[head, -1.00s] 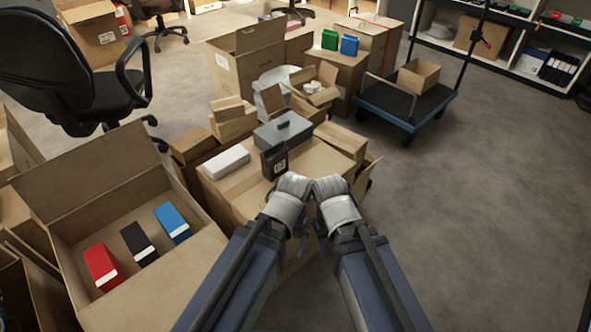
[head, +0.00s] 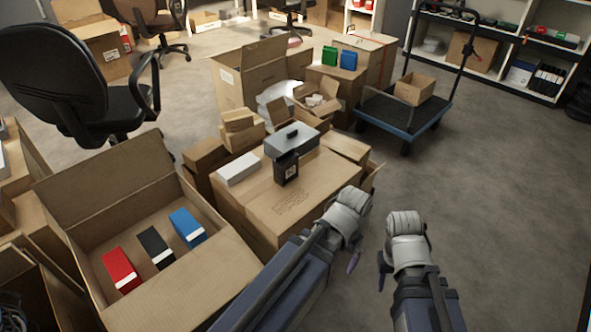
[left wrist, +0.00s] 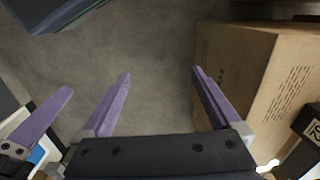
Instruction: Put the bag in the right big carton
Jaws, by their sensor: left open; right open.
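I cannot clearly make out a bag in these views. An open big carton (head: 78,212) stands at the left in the head view, with a red box (head: 121,269), a black box (head: 156,247) and a blue box (head: 187,228) inside. Another open carton (head: 62,290) is partly cut off at the lower left; its contents are too dark to tell. My left gripper (head: 352,262) is beside the closed carton's right side; in the left wrist view its fingers (left wrist: 160,85) are apart with nothing between them. My right gripper (head: 381,272) is open over the floor, its fingers mostly hidden.
A closed carton (head: 270,215) carries a white box (head: 239,168), a grey case (head: 291,141) and a black item (head: 287,169). A blue trolley (head: 386,120) stands behind. An office chair (head: 75,80) is at the left. The floor at right is clear.

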